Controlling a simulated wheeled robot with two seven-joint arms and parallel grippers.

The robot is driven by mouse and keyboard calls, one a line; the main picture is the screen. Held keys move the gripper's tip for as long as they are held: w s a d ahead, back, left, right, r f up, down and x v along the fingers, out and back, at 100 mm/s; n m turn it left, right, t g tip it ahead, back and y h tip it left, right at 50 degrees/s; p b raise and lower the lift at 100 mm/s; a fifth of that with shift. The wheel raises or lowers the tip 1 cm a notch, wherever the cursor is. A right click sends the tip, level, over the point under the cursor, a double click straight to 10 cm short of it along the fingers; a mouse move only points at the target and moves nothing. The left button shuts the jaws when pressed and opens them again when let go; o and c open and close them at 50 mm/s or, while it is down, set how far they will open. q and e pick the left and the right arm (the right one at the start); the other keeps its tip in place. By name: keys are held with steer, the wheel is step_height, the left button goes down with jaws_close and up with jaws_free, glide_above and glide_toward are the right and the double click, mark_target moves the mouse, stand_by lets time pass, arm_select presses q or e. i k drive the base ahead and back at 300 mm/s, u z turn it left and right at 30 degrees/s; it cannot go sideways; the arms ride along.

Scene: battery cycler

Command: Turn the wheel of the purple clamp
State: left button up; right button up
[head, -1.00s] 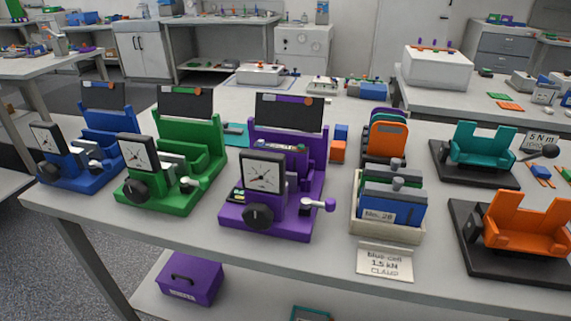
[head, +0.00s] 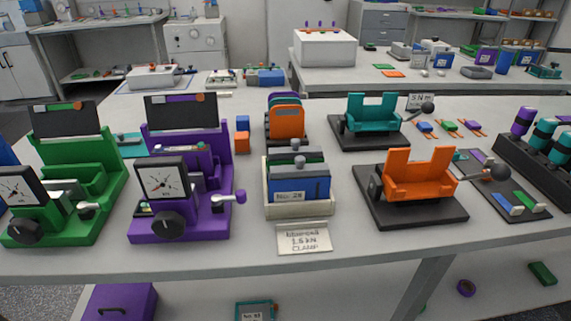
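The purple clamp (head: 215,170) stands on the table left of the middle in the head view. Its black wheel (head: 168,226) is at its front, below a square dial gauge (head: 162,184). A small lever with a purple knob (head: 240,196) sticks out at its right. A dark panel (head: 181,112) rises at its back. Neither of my grippers shows in the view, and nothing touches the clamp's wheel.
A green clamp (head: 105,157) stands close on the left. To the right are a beige holder (head: 285,209) with blue cells, a label card (head: 304,238), an orange fixture (head: 418,178) and a teal fixture (head: 370,115). The table strip before the clamps is clear.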

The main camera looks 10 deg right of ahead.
mark_target(170, 226)
steer(key=u, duration=0.55)
steer(key=k, duration=1.25)
steer(key=z, duration=0.35)
steer(key=i, duration=0.7)
steer(key=z, duration=0.45)
steer(key=i, duration=0.8)
steer(key=u, duration=0.8)
steer(key=i, duration=0.4)
steer(key=u, duration=0.45)
